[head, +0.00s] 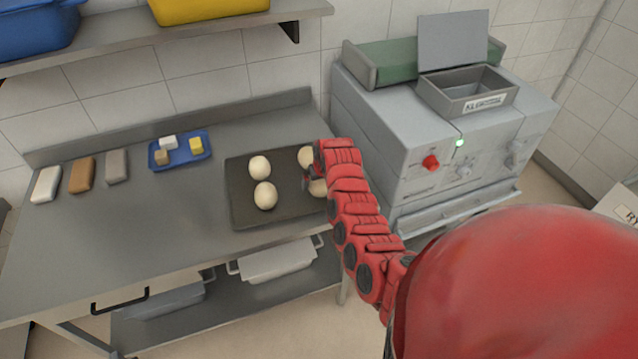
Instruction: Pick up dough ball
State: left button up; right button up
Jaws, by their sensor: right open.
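Several pale dough balls sit on a dark tray (240,211) on the steel table. Two are fully visible on the left half, a rear dough ball (260,167) and a front dough ball (265,195). On the right half, another rear dough ball (305,156) and another front dough ball (318,188) are partly hidden by my red right arm. My right gripper (309,181) is over the tray's right half, open, close to these two. Its fingertips are small and partly hidden, so I cannot tell whether they touch dough. My left gripper is not in view.
A blue tray (160,164) with small blocks lies left of the dark tray, with several bars (82,174) farther left. A grey machine (400,122) stands close on the right. A shelf (120,32) hangs above the back. The table's front left is clear.

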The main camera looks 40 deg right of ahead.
jog(key=shift+c, duration=0.2)
jog(key=c, duration=1.3)
jog(key=shift+r, duration=0.15)
